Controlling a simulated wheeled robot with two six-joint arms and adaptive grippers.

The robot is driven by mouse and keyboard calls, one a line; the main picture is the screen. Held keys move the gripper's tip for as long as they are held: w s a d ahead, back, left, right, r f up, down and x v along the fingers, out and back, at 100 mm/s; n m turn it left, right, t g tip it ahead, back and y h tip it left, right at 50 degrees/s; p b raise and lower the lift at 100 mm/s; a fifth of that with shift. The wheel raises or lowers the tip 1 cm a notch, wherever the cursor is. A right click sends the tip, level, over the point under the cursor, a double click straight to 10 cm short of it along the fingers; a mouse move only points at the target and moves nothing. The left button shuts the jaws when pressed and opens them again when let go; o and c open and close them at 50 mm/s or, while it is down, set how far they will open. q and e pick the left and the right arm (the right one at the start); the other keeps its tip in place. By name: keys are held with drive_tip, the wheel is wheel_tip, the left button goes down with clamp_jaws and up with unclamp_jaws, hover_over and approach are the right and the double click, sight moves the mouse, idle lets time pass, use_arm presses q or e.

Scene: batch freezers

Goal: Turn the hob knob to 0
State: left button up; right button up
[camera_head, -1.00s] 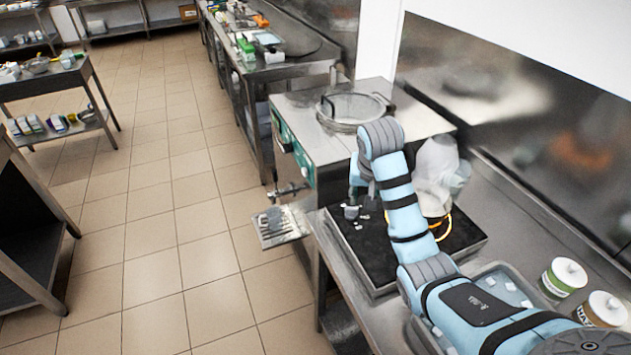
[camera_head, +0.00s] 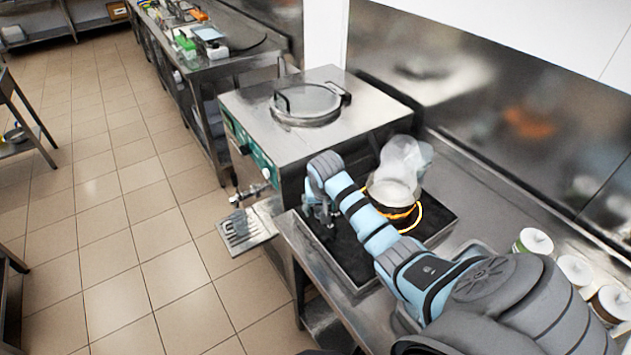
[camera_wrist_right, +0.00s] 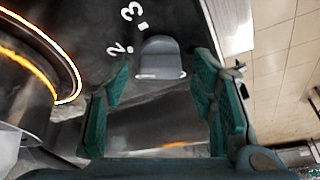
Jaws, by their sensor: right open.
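The hob (camera_head: 340,262) is a black plate on the steel counter, with a ring glowing orange around the base of a steaming pot (camera_head: 388,194). My right gripper (camera_head: 325,222) is low over the hob's left part, beside the pot. In the right wrist view, the grey hob knob (camera_wrist_right: 160,58) lies ahead of my open right gripper (camera_wrist_right: 163,88), roughly in line with the gap between the green-padded fingers. White marks 3 and 2 show left of the knob; the 0 mark is not seen. The gripper hides the knob in the head view. My left gripper is out of view.
A steel batch freezer (camera_head: 300,135) with a round lid stands just behind the hob, its drip tray (camera_head: 245,228) jutting out at the left. Several lidded tubs (camera_head: 535,242) stand on the counter at the right.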

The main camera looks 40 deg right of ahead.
drive_tip(key=shift+s+a+r, duration=0.1)
drive_tip(key=shift+s+r, duration=0.1)
drive_tip(key=shift+s, duration=0.05)
drive_tip(key=c, duration=0.3)
drive_tip(key=shift+a, duration=0.1)
drive_tip(key=c, duration=0.8)
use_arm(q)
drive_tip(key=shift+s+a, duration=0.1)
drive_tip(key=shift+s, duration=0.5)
use_arm(e)
drive_tip(key=shift+c, duration=0.2)
